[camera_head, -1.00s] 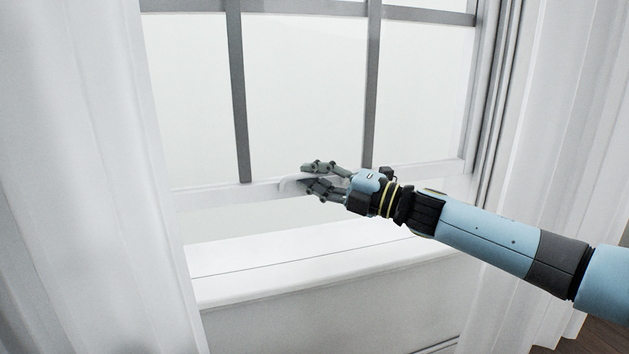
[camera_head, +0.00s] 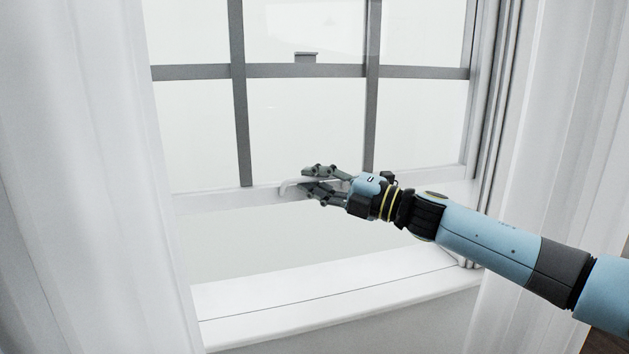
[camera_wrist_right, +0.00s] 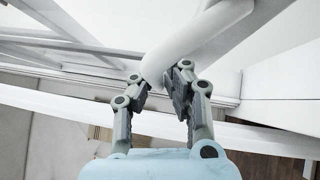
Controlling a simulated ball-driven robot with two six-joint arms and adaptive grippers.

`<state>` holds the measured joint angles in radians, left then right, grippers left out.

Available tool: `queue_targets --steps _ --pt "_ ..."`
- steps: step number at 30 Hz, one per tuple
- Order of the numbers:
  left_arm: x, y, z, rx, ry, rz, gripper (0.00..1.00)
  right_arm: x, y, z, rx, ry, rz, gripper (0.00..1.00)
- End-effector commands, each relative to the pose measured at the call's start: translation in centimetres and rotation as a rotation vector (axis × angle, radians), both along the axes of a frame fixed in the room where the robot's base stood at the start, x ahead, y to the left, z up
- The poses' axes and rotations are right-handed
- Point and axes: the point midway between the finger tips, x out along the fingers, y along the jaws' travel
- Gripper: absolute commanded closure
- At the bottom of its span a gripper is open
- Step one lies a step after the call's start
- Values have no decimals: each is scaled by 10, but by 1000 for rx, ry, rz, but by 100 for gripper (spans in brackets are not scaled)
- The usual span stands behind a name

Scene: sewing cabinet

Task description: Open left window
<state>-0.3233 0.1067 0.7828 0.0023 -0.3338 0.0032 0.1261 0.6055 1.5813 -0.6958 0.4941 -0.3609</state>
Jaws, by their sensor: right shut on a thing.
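The window sash (camera_head: 215,201) is white at its bottom rail with grey bars across pale panes. It is raised, with a clear gap between its bottom rail and the white sill (camera_head: 330,287). My right gripper (camera_head: 312,181) is shut on the white curved handle (camera_head: 286,187) at the middle of the bottom rail. In the right wrist view the handle (camera_wrist_right: 205,35) lies between the two fingers (camera_wrist_right: 160,85). My fingers hide part of the handle in the head view. My left gripper is in neither view.
White curtains hang on the left (camera_head: 85,180) and on the right (camera_head: 570,120) of the window. A small grey latch (camera_head: 305,57) sits on the sash's crossbar. The gap under the sash is empty.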

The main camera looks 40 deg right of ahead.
Motion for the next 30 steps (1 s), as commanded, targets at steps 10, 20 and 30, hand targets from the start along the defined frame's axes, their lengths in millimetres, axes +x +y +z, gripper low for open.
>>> queue_targets --steps 10,20,30 --pt "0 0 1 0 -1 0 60 0 0 3 4 -1 0 100" --pt "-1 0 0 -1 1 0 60 0 0 2 1 0 0 79" --pt "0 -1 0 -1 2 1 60 -23 -12 -4 -2 5 1 79"
